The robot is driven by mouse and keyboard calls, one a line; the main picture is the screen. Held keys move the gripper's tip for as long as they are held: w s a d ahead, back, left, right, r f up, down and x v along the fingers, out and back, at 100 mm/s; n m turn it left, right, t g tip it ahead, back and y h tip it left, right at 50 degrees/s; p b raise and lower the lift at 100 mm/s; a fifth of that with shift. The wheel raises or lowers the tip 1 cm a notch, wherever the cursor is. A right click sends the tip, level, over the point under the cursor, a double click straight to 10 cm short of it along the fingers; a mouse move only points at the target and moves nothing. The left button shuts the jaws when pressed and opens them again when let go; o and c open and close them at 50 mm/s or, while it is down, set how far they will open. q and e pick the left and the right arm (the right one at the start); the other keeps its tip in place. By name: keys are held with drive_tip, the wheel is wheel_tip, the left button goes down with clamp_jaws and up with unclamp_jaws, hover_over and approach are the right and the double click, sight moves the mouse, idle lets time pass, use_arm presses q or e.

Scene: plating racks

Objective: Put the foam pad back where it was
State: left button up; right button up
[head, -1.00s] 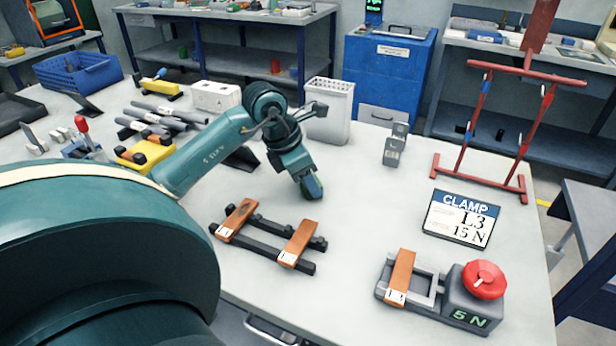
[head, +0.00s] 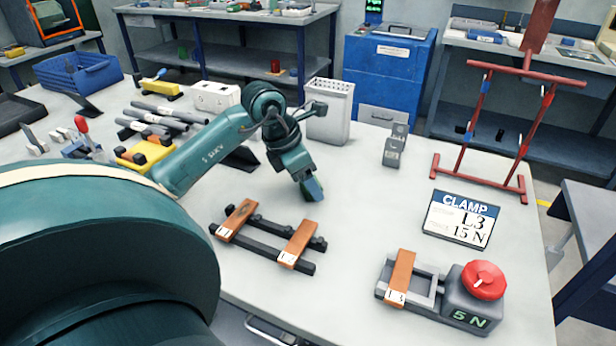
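My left gripper (head: 313,190) points down over the white table, behind the black rack; a small blue and green patch shows at its tip. I cannot tell whether this patch is a foam pad or part of the fingers, nor whether the fingers are open. No foam pad can be made out for certain elsewhere. My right gripper is not in view. Two copper-coloured bars, a left one (head: 238,217) and a right one (head: 299,240), lie across the black rack (head: 262,246). A third bar (head: 401,272), marked L3, lies across a grey clamp fixture (head: 456,306).
The fixture has a red knob (head: 484,279) and reads 5 N. A sign (head: 462,218) reads CLAMP L3 15 N. A red stand (head: 481,176), grey weights (head: 395,148) and a white perforated bin (head: 330,110) stand behind. Grey tubes (head: 160,118) and a yellow block (head: 140,157) lie left.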

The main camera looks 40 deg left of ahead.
use_arm(q)
drive_tip(key=v, duration=1.1)
drive_tip(key=shift+s+r, duration=0.2)
drive_tip(key=shift+r, duration=0.15)
